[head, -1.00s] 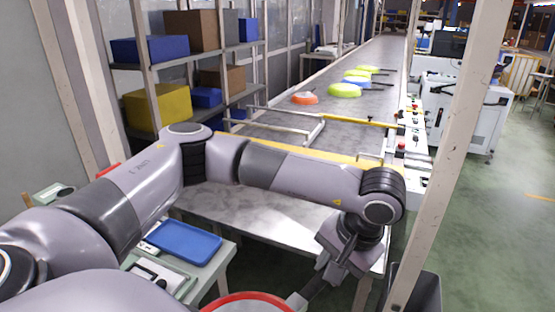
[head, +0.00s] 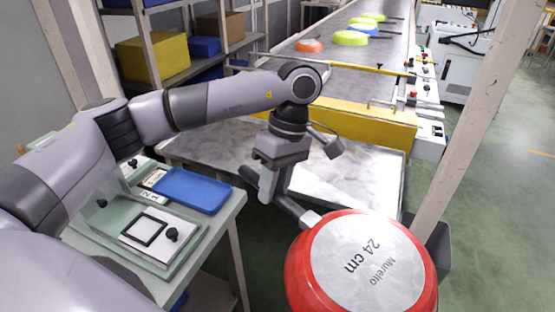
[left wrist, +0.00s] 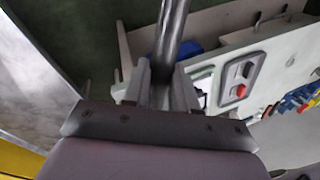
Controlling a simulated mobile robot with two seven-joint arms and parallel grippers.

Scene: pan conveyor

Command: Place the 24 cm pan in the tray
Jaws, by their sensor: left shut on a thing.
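The red pan (head: 292,268) hangs at the lower right of the head view, its grey base turned up toward me and reading "24 cm Murello". My left gripper (head: 273,188) is shut on the pan's handle, which runs up and left from the pan. In the left wrist view the dark round handle (left wrist: 173,35) passes between the two fingers (left wrist: 165,88). The blue tray (head: 192,190) lies on the small table to the left of the gripper, apart from the pan. No right gripper shows.
The small pale table (head: 231,213) also bears a white panel with a black square outline (head: 148,230). The steel conveyor end (head: 365,165) lies behind the pan. A yellow bar (head: 372,118) crosses the conveyor. A pale post (head: 455,130) stands at right.

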